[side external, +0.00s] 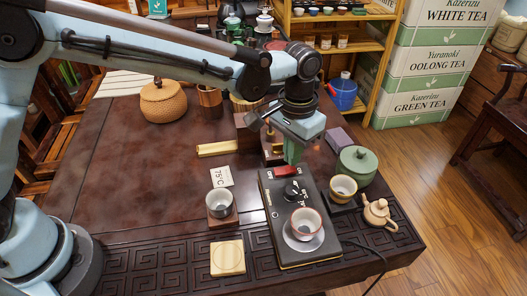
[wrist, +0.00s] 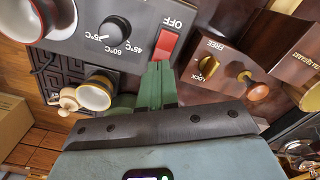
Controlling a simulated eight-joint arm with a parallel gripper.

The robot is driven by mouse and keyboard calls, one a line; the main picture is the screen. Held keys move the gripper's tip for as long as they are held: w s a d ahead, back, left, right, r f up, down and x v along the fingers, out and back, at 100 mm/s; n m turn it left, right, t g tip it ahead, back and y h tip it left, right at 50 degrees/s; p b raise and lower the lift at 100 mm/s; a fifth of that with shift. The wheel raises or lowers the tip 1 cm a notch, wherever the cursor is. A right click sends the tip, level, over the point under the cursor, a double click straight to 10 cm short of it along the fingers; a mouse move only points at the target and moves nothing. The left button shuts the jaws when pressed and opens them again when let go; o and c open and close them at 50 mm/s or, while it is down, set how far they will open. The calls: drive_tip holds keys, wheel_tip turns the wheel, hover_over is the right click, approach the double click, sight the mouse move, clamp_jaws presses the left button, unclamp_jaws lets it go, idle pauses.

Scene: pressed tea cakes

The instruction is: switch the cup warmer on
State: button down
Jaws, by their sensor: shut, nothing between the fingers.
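The cup warmer (side external: 271,212) is a black flat box near the table's front edge, with a white cup (side external: 304,222) on its round plate. Its red rocker switch (side external: 286,171) sits at the far end; in the wrist view the switch (wrist: 166,46) has "OFF" printed at one end. A black dial (side external: 292,188) sits beside it; in the wrist view the dial (wrist: 113,30) has 45, 60 and 75°C marks. My gripper (side external: 293,157) is shut and empty, its green fingertips (wrist: 160,69) close to the switch's near end in the wrist view. I cannot tell whether they touch.
A wooden block with a FREE/LOCK knob (wrist: 208,66) stands behind the warmer. A yellow-rimmed cup (side external: 343,188), green lidded pot (side external: 356,166) and small clay teapot (side external: 378,213) stand to the right. A 75°C card (side external: 221,177) and grey cup (side external: 220,203) are left.

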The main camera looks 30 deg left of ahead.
drive_tip(key=shift+f, duration=0.95)
idle(0.6)
drive_tip(key=shift+r, duration=3.5)
drive_tip(key=s+a+r+n+t, duration=0.1)
drive_tip(key=s+a+r+t, duration=0.15)
drive_tip(key=a, duration=0.35)
drive_tip(key=s+a+r+t, duration=0.1)
drive_tip(key=s+a+r, duration=0.15)
drive_tip(key=a, duration=0.45)
drive_tip(key=s+a+f+n+t, duration=0.2)
drive_tip(key=s+a+t, duration=0.1)
drive_tip(key=s+a, duration=0.5)
drive_tip(key=shift+a+t, duration=0.35)
drive_tip(key=shift+a, duration=0.65)
